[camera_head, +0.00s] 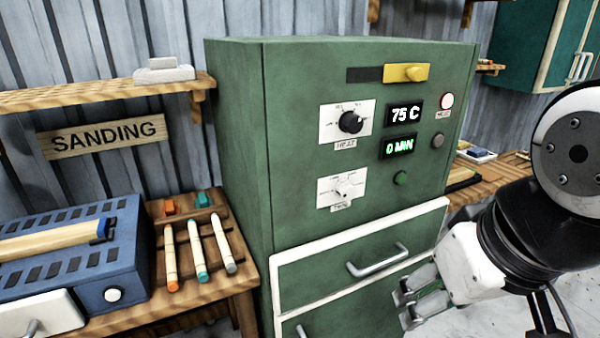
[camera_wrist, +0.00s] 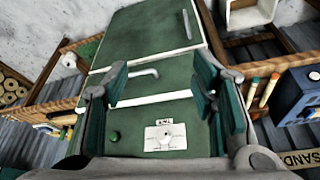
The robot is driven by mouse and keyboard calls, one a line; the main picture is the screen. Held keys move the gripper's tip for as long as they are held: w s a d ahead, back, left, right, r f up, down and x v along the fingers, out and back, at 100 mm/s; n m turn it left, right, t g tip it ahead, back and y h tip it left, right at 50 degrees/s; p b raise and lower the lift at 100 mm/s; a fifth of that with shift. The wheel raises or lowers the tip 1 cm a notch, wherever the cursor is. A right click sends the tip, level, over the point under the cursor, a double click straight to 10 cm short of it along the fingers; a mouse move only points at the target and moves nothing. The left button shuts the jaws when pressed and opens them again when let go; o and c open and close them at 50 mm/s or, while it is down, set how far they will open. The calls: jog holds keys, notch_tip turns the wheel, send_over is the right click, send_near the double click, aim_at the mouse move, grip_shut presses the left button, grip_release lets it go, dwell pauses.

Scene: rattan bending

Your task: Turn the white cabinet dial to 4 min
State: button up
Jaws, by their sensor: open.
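The white dial (camera_head: 343,188) sits on a white plate marked TIME on the front of the green cabinet (camera_head: 240,150). It also shows in the wrist view (camera_wrist: 166,138), low and between my fingers. A black dial (camera_head: 351,121) marked HEAT is above it. The displays read 75 C (camera_head: 404,113) and 0 MIN (camera_head: 399,146). My gripper (camera_head: 404,305) is in front of the cabinet's drawers, to the lower right of the white dial and apart from it. Its fingers (camera_wrist: 160,95) are spread and empty in the wrist view.
A green button (camera_head: 401,179) is right of the white dial. A yellow slider (camera_head: 405,72) is at the top. The drawer handle (camera_head: 378,262) sticks out below. A wooden bench with colored sticks (camera_head: 198,248) and a blue box (camera_head: 75,250) stands left.

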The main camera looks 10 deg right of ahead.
jog(key=w+d+r+n+t+h+p, duration=0.1)
jog(key=w+d+t+p, duration=0.3)
jog(key=w, duration=0.8)
jog(key=n+t+y+p, duration=0.4)
jog(key=n+t+p, duration=0.1)
send_near(349, 192)
jog(key=shift+b+x, duration=1.55)
jog(key=shift+x, duration=2.95)
jog(key=c, duration=1.1)
